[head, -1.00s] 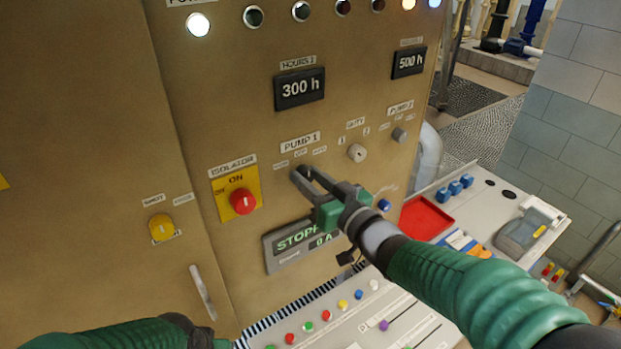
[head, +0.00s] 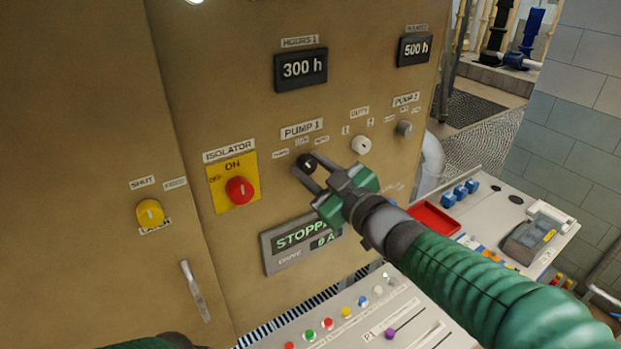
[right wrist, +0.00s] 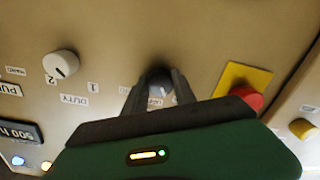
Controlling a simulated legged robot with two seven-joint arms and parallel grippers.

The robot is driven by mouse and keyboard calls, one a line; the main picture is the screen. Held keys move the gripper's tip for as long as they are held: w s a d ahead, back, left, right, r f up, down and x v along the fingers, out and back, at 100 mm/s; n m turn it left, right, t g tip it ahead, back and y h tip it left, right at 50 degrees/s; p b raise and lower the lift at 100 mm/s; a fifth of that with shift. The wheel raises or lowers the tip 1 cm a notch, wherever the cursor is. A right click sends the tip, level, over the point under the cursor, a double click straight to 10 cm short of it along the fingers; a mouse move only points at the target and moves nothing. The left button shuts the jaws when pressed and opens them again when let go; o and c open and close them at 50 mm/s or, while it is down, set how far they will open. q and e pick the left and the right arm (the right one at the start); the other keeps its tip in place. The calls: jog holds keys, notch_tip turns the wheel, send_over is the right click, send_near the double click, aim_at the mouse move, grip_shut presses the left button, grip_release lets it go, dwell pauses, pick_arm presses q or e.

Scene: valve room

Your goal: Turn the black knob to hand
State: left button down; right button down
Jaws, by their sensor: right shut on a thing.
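The black knob (head: 305,161) is on the tan panel under the PUMP 1 label (head: 302,130), with small position labels around its top. In the head view my right gripper (head: 311,171) reaches it from the lower right, one finger on each side. The right wrist view shows the knob (right wrist: 158,78) upside down between the two fingertips (right wrist: 155,90), which are shut on it. The fingers partly hide the knob, and I cannot tell which label its pointer faces. Only part of my left arm shows at the bottom left; its gripper is out of view.
A red isolator knob (head: 239,190) on a yellow plate is left of the black knob. A white duty knob (head: 361,145) and grey PUMP 2 knob (head: 404,128) are to its right. The STOPPED display (head: 290,243) is below. A sloping desk (head: 350,325) with coloured buttons juts out underneath.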

jog(key=shift+f+n+b, duration=0.45)
jog(key=shift+n+b, duration=0.2)
jog(key=shift+n, duration=0.45)
jog(key=c, duration=1.2)
grip_release()
jog(key=shift+r, duration=0.1)
jog(key=shift+c, duration=0.2)
jog(key=shift+o, duration=1.1)
jog(key=shift+s, duration=0.15)
jog(key=shift+d+r, duration=0.1)
jog(key=shift+r, duration=0.1)
jog(key=shift+d, duration=0.1)
jog(key=p+v, duration=0.6)
jog(key=v, duration=1)
jog(key=shift+s, duration=0.3)
